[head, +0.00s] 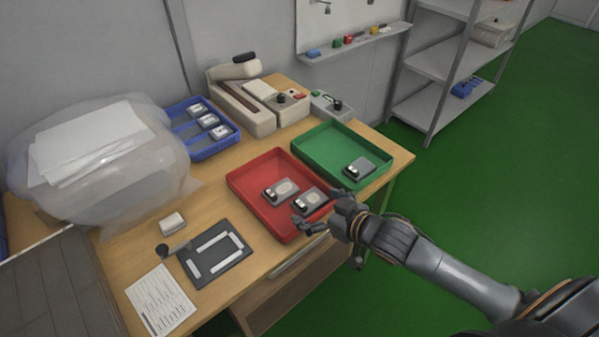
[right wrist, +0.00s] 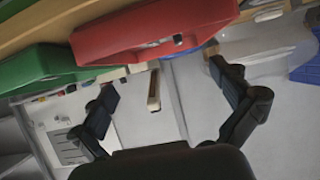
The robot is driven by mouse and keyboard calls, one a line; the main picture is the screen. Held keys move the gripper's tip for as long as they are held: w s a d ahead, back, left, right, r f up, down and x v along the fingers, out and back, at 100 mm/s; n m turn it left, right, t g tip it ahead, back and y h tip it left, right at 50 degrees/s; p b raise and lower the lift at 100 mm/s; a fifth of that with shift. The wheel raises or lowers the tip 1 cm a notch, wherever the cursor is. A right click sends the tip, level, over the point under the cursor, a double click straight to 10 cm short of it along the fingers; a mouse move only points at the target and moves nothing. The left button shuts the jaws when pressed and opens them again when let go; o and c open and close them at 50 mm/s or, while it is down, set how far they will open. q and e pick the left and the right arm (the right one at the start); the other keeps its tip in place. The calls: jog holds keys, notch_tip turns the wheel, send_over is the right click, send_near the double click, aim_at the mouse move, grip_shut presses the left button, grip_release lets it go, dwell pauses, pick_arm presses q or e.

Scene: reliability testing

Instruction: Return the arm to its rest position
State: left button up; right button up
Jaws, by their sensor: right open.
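My right arm comes in from the lower right in the head view. Its gripper (head: 318,213) is open, at the front right edge of the red tray (head: 238,189). In the right wrist view the two fingers of the right gripper (right wrist: 170,98) are spread wide with nothing between them. The red tray also shows there (right wrist: 110,42), beyond the fingers. The red tray holds two grey devices (head: 281,191), the right one close to my gripper. My left gripper is not in view.
A green tray (head: 318,140) with one grey device (head: 360,168) stands behind the red one. A blue tray (head: 212,150), a beige machine (head: 240,105) and a bagged stack (head: 95,150) fill the back. A dark fixture (head: 215,262) lies at the front. Green floor (head: 500,180) is clear at right.

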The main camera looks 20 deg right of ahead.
jog(key=s+f+m+g+h, duration=0.15)
jog(key=s+f+g, duration=0.25)
jog(key=s, duration=0.7)
jog(key=s+f+m+g+h, duration=0.1)
jog(key=s+f+g+h, duration=0.3)
jog(key=s, duration=0.8)
notch_tip(320, 180, down, 28)
jog(key=s+g+y, duration=0.1)
jog(key=s+g, duration=0.1)
jog(key=s+d+f+g, duration=0.1)
jog(key=s+d+f, duration=0.1)
jog(key=s+f, duration=1.2)
jog(key=shift+s+d+f+n, duration=0.2)
jog(key=shift+s+d+n, duration=0.2)
jog(key=shift+s, duration=0.5)
